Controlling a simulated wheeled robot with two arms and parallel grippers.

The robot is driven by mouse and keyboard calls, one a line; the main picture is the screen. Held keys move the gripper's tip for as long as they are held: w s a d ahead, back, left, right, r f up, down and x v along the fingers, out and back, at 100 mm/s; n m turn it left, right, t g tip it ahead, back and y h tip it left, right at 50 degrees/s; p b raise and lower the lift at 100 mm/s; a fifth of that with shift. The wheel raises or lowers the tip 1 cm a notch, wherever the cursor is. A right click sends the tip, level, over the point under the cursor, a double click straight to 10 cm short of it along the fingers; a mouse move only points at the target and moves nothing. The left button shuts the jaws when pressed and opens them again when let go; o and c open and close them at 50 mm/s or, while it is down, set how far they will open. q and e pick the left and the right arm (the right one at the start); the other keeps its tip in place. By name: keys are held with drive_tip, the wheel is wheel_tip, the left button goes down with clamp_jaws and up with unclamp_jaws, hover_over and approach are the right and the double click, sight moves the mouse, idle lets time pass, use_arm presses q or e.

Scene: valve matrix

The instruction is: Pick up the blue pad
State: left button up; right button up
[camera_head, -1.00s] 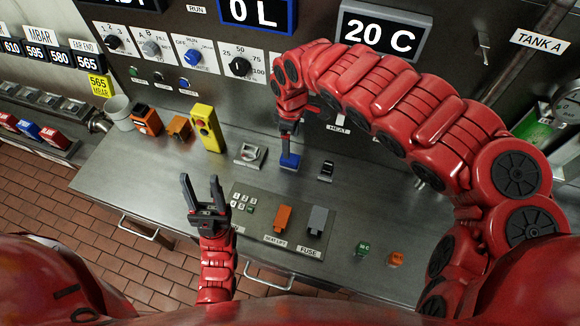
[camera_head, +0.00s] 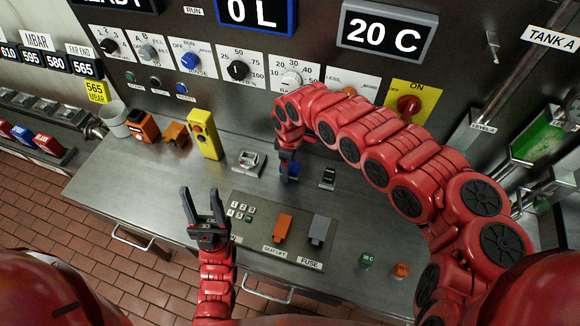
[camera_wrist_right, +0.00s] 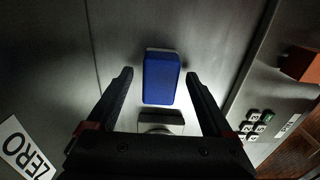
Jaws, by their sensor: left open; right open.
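The blue pad (camera_wrist_right: 161,80) is a small upright-looking rounded block in the right wrist view, seen between the two open fingers of my right gripper (camera_wrist_right: 159,77). A gap shows on each side of it, and I see no contact. In the head view the pad (camera_head: 294,168) is mostly hidden behind my right gripper (camera_head: 287,176), which is over the steel counter near the back panel. My left gripper (camera_head: 199,192) is open and empty, over the counter's front left part, well away from the pad.
A black-and-silver switch (camera_head: 328,176) sits close to the right of the pad, and a silver clamp-like item (camera_head: 249,161) to its left. A yellow box (camera_head: 204,134) stands further left. A control plate (camera_head: 282,232) with orange and grey levers lies in front.

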sight(291, 164)
drive_tip(key=shift+f, duration=0.2)
clamp_jaws()
idle(0.3)
drive_tip(key=shift+w+r, duration=0.1)
drive_tip(key=shift+r, duration=0.35)
wheel_tip(291, 164, up, 4)
drive_tip(key=shift+d+b, duration=0.1)
drive_tip(key=shift+b, duration=0.8)
wheel_tip(291, 164, up, 4)
drive_tip(key=shift+r+p, duration=0.15)
drive_tip(key=shift+p, duration=0.85)
drive_tip(key=shift+r, duration=0.45)
